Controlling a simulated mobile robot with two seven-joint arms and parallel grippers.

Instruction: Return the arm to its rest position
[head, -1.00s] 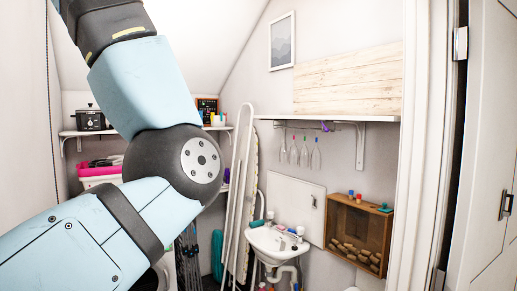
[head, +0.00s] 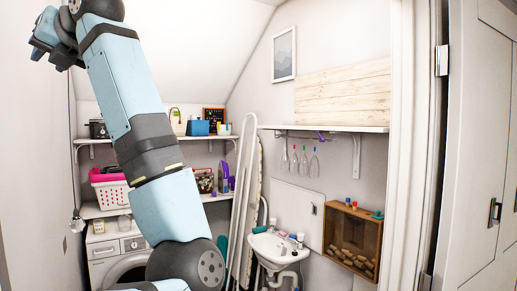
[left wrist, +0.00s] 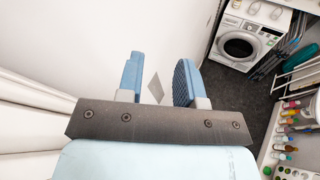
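My left arm (head: 128,125) rises through the left half of the head view, folded at a dark elbow joint low in the picture. My left gripper (head: 46,46) is high at the upper left, in front of the pale wall. In the left wrist view, the two blue fingers of this gripper (left wrist: 158,82) stand apart, with nothing held between them. A small grey diamond shape shows in the gap, seemingly on the wall behind. My right gripper is in neither view.
A white front-loading machine (head: 108,262) stands behind my arm, under loaded shelves (head: 90,210). A sink (head: 274,248), an ironing board (head: 243,200) and a wooden crate (head: 353,240) are to the right. The pale wall (left wrist: 150,30) is close to my left gripper.

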